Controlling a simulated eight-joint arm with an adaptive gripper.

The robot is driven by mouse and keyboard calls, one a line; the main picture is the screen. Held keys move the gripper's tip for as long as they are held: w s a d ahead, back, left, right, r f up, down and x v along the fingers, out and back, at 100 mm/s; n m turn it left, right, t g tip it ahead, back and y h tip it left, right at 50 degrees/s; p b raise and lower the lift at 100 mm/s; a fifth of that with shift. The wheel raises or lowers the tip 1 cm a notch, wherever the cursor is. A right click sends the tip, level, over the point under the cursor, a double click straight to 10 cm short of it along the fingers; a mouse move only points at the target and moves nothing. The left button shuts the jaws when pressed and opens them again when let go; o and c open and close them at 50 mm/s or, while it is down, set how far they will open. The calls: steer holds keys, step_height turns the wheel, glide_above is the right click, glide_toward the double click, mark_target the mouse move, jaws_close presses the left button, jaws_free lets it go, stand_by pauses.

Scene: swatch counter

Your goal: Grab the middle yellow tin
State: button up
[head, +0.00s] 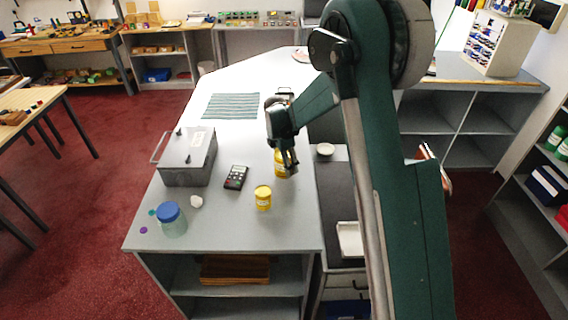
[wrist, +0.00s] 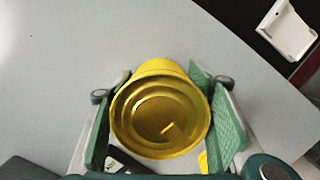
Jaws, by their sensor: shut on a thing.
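My gripper (head: 287,168) points down over the grey counter and is shut on a yellow tin (head: 281,160), partly hidden by the fingers. In the wrist view this tin (wrist: 160,112) sits between the two green finger pads, its round ringed end facing the camera. I cannot tell whether it touches the counter. A second yellow tin (head: 263,198) stands upright on the counter, nearer the front and slightly left, apart from my gripper. A small yellow patch (wrist: 203,162) shows beside the held tin in the wrist view; I cannot tell which thing it belongs to.
Left on the counter (head: 235,235) are a black remote-like device (head: 236,177), a grey metal box (head: 187,157), a blue-lidded jar (head: 172,219) and a small white lump (head: 196,201). A striped mat (head: 231,106) lies behind.

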steer(key=shift+r, duration=0.15)
steer(key=shift+r, duration=4.9)
